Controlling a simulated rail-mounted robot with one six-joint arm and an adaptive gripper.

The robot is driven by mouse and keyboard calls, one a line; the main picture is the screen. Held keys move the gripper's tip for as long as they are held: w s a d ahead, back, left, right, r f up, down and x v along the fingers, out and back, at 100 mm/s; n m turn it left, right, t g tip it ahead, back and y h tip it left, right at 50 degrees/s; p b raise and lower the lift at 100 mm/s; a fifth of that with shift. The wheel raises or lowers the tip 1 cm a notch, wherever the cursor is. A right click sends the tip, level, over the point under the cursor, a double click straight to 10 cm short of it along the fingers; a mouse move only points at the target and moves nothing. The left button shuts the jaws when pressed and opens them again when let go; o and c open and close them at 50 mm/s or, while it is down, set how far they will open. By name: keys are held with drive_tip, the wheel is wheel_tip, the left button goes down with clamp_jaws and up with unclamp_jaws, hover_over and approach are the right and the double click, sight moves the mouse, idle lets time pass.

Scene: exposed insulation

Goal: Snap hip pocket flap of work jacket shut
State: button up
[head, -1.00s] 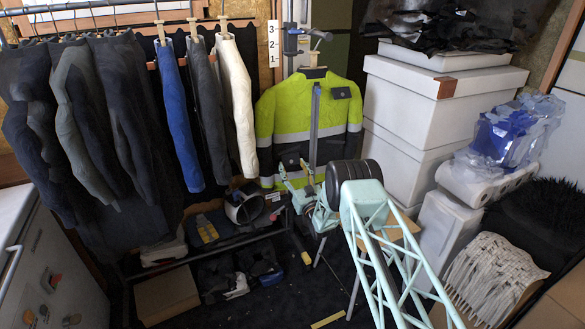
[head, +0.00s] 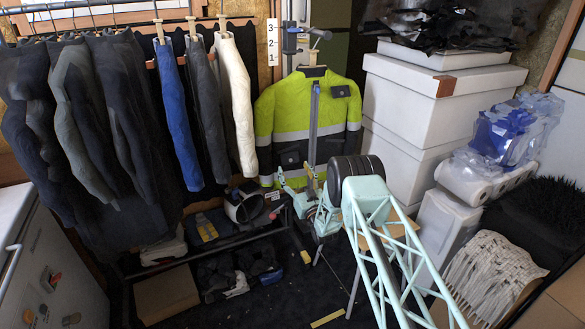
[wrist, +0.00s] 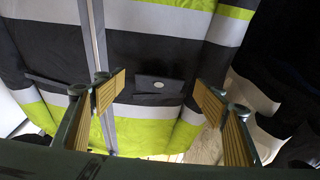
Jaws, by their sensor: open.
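The work jacket (head: 335,115), yellow-green and dark with silver bands, hangs upright at the back centre of the head view. In the wrist view the jacket front (wrist: 190,50) fills most of the picture. A dark hip pocket flap (wrist: 140,84) with a pale round snap shows there; I cannot tell whether it is fastened. My gripper (wrist: 161,96) is open, its yellow-padded fingers apart on either side of the flap in the picture, with nothing between them. In the head view my gripper (head: 298,178) is small in front of the jacket's lower part, partly covering it.
Dark, blue and white garments (head: 180,115) hang on a rail to the left. White boxes (head: 415,110) are stacked close on the right. A low rack (head: 205,240) with gear stands at lower left.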

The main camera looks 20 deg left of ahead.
sight(290, 158)
drive_tip(key=v, duration=0.9)
drive_tip(key=shift+s+d, duration=0.1)
drive_tip(key=shift+r, duration=0.1)
drive_tip(key=shift+s+d+r+g+h+p, duration=0.35)
drive_tip(key=shift+r+p, duration=0.15)
drive_tip(key=shift+r, duration=0.15)
drive_tip(key=shift+s+d+r+g+h+p, duration=0.4)
drive_tip(key=shift+r+p, duration=0.1)
drive_tip(key=shift+r, duration=0.15)
drive_tip(key=shift+s+d+r+g+h+p, duration=0.35)
drive_tip(key=shift+r+p, duration=0.15)
drive_tip(key=shift+r, duration=0.15)
drive_tip(key=shift+w+a, duration=0.1)
drive_tip(key=shift+a, duration=0.05)
drive_tip(key=shift+b+x, duration=1.5)
drive_tip(key=shift+x, duration=5.3)
drive_tip(key=shift+c, duration=0.7)
